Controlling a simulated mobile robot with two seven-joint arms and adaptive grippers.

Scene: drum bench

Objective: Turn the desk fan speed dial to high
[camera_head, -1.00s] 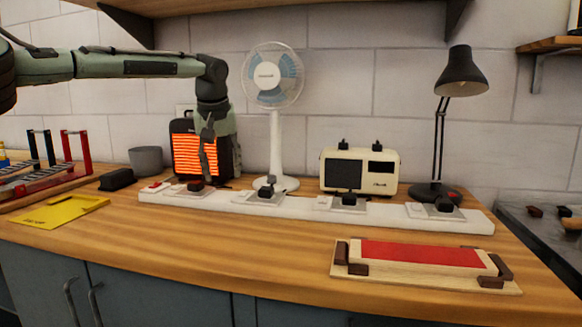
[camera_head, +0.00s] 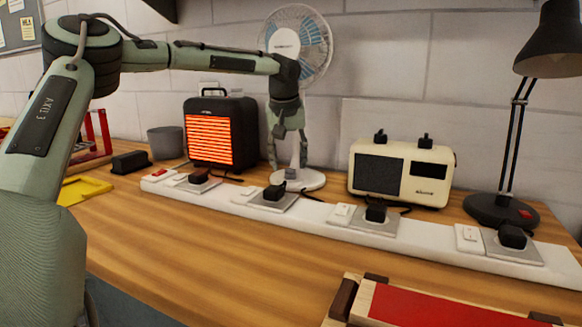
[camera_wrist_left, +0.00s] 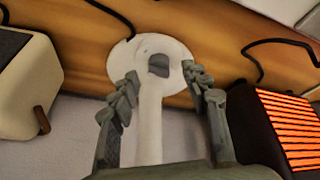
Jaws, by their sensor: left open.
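The white desk fan (camera_head: 314,50) stands at the back of the bench, with its round base (camera_head: 315,181) on the wood. My left gripper (camera_head: 288,165) points down in front of the fan stem, with its two fingers apart. In the left wrist view the open left gripper (camera_wrist_left: 161,72) has one finger on each side of the white stem, above the fan base (camera_wrist_left: 121,62). A grey dial-like knob (camera_wrist_left: 159,66) shows on the base between the fingertips. I cannot tell whether the fingers touch it. The dial's setting is not readable. My right gripper is not in view.
A glowing heater (camera_head: 219,133) stands left of the fan and a cream radio (camera_head: 401,172) right of it. A white power strip (camera_head: 325,214) with plugs and switches runs in front. A black lamp (camera_head: 500,210) stands at right.

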